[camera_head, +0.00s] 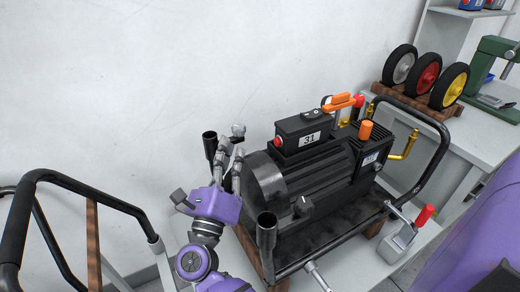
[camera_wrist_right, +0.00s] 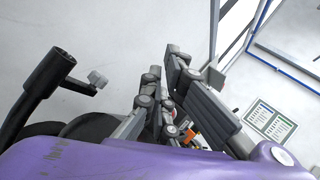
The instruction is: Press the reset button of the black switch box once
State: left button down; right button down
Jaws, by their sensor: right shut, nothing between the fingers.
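The black switch box (camera_head: 303,130) sits on top of the black motor (camera_head: 325,172), with a white label reading 31. A red button (camera_head: 278,141) is on its left end, facing the gripper side; I cannot read any reset marking. My right gripper (camera_head: 232,149) is shut and empty, fingers pointing up, left of the box and apart from it. It also shows in the right wrist view (camera_wrist_right: 163,78), where the fingers and purple housing hide most of the motor. Small orange and red parts show behind the fingers there. My left gripper is not in view.
A black tube post (camera_head: 209,144) with a grey knob (camera_head: 238,129) stands close to my right gripper. Another black post (camera_head: 267,233) stands in front of the motor. An orange-handled clamp (camera_head: 343,102) is behind the box. Wheels (camera_head: 423,74) stand on a rack at right.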

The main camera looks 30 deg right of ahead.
jog(key=w+a+r+n+t+y+b, duration=0.1)
jog(key=a+r+n+t+y+b, duration=0.15)
jog(key=a+n+y, duration=1.2)
jog(key=w+a+r+n+t+y+b, duration=0.15)
jog(key=a+n+t+y, duration=0.55)
jog(key=n, duration=1.4)
jog(key=d+f+n+g+h, duration=0.4)
jog(key=f+n+g+h, duration=0.2)
jog(key=n+g+h, duration=0.15)
jog(key=s+d+n+g+h, duration=0.3)
jog(key=s+d+g+h, duration=0.3)
jog(key=d+h, duration=0.5)
jog(key=s+d, duration=0.2)
jog(key=d, duration=0.1)
jog(key=shift+d+f+n, duration=0.15)
jog(key=shift+d+n, duration=0.1)
jog(key=shift+n, duration=0.05)
